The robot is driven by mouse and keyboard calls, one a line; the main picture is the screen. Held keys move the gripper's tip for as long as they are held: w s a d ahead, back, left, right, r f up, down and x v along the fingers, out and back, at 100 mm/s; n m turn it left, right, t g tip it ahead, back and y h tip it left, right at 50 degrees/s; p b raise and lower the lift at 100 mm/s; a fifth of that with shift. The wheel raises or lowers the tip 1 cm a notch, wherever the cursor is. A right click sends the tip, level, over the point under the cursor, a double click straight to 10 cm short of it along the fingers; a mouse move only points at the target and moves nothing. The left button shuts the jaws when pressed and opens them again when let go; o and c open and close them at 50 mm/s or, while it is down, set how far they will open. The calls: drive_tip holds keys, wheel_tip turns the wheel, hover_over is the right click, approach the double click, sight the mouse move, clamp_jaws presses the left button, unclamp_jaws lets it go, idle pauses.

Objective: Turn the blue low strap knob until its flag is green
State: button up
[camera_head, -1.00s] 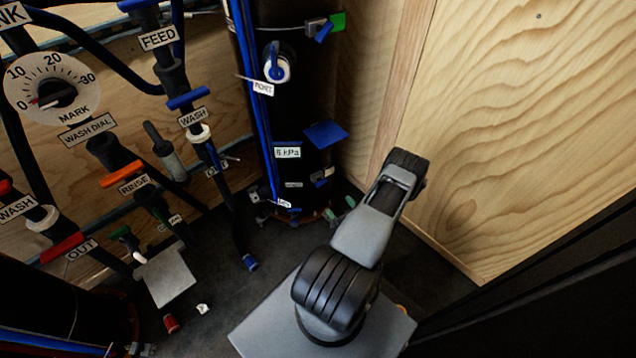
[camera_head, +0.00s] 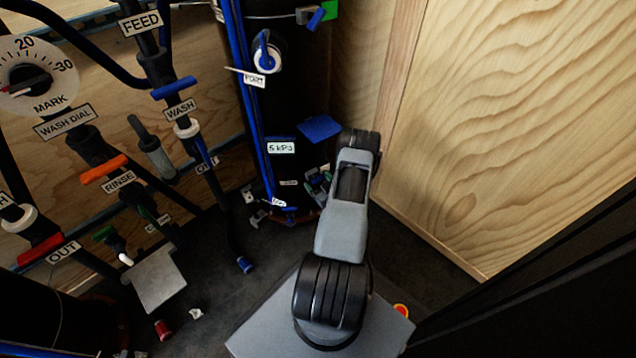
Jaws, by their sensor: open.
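The low strap knob (camera_head: 318,176) is a tiny blue piece on the lower right side of the black tank (camera_head: 290,95). It is mostly hidden by my gripper (camera_head: 318,184), whose small green-tinted fingertips show past the left of my arm. The gripper is open and overlaps the knob in the picture; I cannot tell whether the fingers are around it or only in front of it. The low flag beside the knob (camera_head: 325,167) is too small and covered to read its colour. The upper strap has a blue knob (camera_head: 316,18) and a green flag (camera_head: 330,9).
A blue plate (camera_head: 320,128) juts from the tank above my gripper. A plywood wall (camera_head: 500,130) stands close on the right. Pipes with a blue WASH handle (camera_head: 174,88), an orange RINSE handle (camera_head: 104,169) and a wash dial (camera_head: 30,78) fill the left. Dark floor (camera_head: 215,280) lies between.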

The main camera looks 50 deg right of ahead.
drive_tip(key=c, duration=0.9)
drive_tip(key=shift+d+n+b, duration=0.15)
drive_tip(key=shift+n+b, duration=0.5)
drive_tip(key=shift+n, duration=2.15)
drive_tip(key=o, duration=0.9)
